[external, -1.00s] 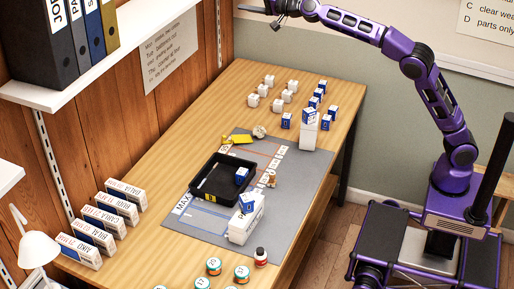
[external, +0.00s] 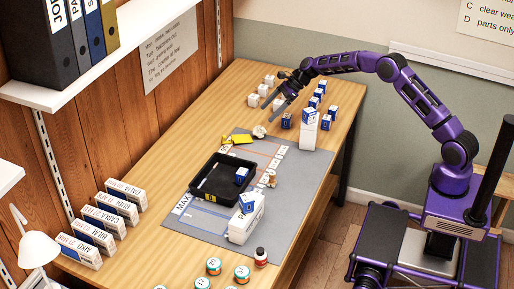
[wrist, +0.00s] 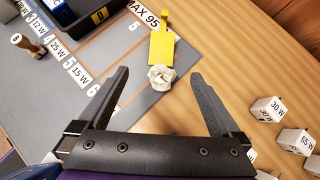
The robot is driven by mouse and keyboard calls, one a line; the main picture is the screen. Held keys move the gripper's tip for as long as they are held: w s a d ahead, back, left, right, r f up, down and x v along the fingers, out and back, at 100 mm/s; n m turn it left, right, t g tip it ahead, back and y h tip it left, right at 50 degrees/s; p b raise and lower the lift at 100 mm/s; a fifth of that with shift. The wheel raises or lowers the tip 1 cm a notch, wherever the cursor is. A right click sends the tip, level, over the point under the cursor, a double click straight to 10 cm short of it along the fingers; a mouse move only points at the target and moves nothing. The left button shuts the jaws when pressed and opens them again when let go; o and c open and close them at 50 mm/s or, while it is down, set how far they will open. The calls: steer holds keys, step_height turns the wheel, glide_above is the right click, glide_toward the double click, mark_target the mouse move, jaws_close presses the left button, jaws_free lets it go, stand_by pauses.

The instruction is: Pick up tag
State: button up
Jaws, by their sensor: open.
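The tag appears to be the flat yellow piece (external: 242,139) at the far end of the grey mat. In the wrist view the yellow tag (wrist: 162,46) lies at the mat's edge, with a narrower tab at its top. My gripper (external: 274,96) is above the far part of the table. In the wrist view my gripper (wrist: 159,76) is open and empty, fingers spread wide. The tag lies beyond the fingertips.
A black tray (external: 200,193) with a blue-and-white cube stands on the grey mat (external: 285,205). White cubes (external: 254,100) and blue-and-white cubes sit at the far end. A white box with a blue cube on top (external: 308,130) stands at right. Bare wood lies right of the tag in the wrist view.

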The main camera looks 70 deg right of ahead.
glide_toward(243, 138)
steer(key=shift+w+a+f+b, duration=0.15)
steer(key=shift+w+a+f, duration=0.15)
steer(key=shift+a, duration=0.15)
steer(key=shift+w+a+f+b, duration=0.2)
steer(key=shift+a+f, duration=0.1)
steer(key=shift+a, duration=0.15)
steer(key=x, duration=0.3)
steer(key=shift+w+d+f, duration=0.1)
steer(key=shift+w+f, duration=0.05)
steer(key=shift+f, duration=0.2)
steer(key=shift+b+x, duration=0.35)
steer(key=shift+x, duration=0.5)
